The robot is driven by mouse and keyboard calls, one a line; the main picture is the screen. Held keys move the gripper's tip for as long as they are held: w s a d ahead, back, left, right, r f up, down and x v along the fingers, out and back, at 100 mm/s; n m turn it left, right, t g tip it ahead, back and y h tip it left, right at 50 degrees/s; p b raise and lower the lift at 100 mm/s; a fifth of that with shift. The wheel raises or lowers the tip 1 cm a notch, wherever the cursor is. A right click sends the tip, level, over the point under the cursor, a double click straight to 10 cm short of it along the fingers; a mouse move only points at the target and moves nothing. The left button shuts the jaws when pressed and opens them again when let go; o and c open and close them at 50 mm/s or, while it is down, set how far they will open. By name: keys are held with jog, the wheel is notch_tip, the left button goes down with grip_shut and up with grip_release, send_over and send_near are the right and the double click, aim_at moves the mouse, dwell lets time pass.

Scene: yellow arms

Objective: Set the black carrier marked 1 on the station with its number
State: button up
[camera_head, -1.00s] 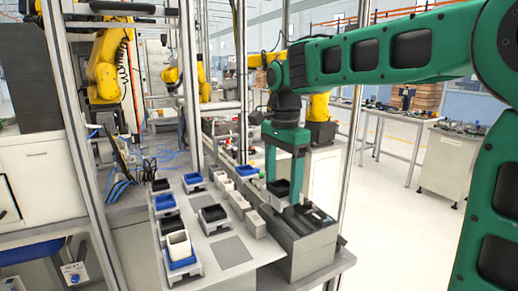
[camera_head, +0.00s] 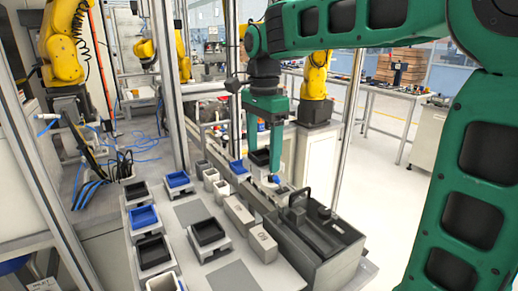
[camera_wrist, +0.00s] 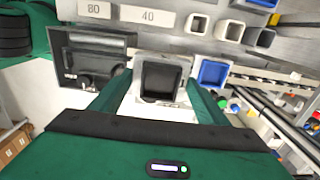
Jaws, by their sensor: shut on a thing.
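A black open-topped carrier (camera_head: 261,157) is between the fingers of my gripper (camera_head: 264,164), beyond the grey case. In the wrist view the carrier (camera_wrist: 161,80) sits between the two green fingers, with a pale block-like shape around and below it. I cannot tell whether it touches anything beneath. No number is readable on the carrier. Grey stations stand on the table at the left; one holds a black tray (camera_head: 208,231), another a black tray (camera_head: 153,250). Their numbers cannot be read.
Blue trays (camera_head: 144,216) (camera_head: 177,179) sit in other stations. Pale blocks (camera_head: 263,246) and a grey case with a handle (camera_head: 318,236) stand between the stations and my gripper. A bare grey pad (camera_head: 231,280) lies at the front. A metal post (camera_head: 350,130) rises at the right.

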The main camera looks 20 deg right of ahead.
jog(key=shift+f, duration=3.2)
jog(key=shift+s+f, duration=0.1)
jog(key=shift+f, duration=0.75)
jog(key=o, duration=1.4)
jog(key=shift+r, duration=0.1)
jog(key=shift+r, duration=3.4)
